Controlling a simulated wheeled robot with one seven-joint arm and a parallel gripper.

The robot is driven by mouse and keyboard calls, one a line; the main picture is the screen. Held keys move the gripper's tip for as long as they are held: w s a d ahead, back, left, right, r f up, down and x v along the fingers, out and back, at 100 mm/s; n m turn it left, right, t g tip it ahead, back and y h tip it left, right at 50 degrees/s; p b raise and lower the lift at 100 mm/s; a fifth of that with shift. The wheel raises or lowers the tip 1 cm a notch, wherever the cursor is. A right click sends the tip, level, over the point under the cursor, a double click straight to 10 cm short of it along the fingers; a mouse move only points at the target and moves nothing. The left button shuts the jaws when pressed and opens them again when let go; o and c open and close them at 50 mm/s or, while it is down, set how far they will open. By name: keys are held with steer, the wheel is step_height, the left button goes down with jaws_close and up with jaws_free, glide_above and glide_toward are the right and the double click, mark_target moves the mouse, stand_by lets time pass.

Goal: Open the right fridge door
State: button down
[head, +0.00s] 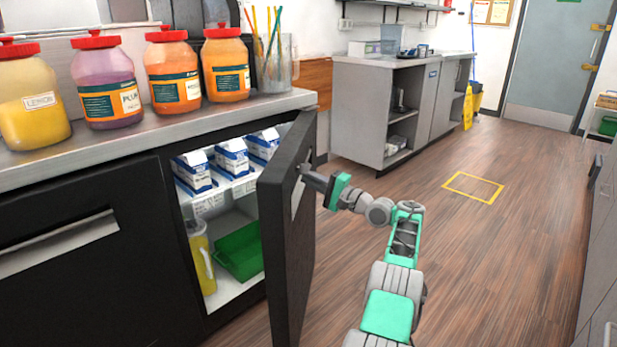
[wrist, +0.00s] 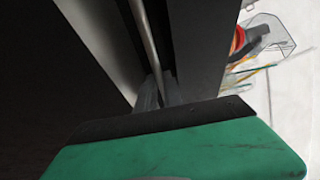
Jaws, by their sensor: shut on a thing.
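The black right fridge door (head: 287,240) stands partly open, swung out from the counter toward the right. Its metal handle (head: 297,196) is on the outer face, mostly seen edge-on. My gripper (head: 306,171) is at the upper part of the handle. In the wrist view the two fingers (wrist: 160,93) are shut on the thin handle bar (wrist: 146,42). The open fridge shows white-and-blue cartons (head: 232,157) on a shelf, with a green bin (head: 240,250) and a yellow pitcher (head: 201,256) below.
The left fridge door (head: 90,260) is closed. Several jars with red lids (head: 105,80) and a clear pitcher with straws (head: 272,62) stand on the counter. A grey cabinet (head: 385,110) stands farther back. The wooden floor (head: 470,240) to the right is clear.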

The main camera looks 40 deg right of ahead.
stand_by(0.3)
steer(key=c, duration=1.8)
jaws_free()
steer(key=shift+o, duration=0.2)
steer(key=shift+f, duration=0.1)
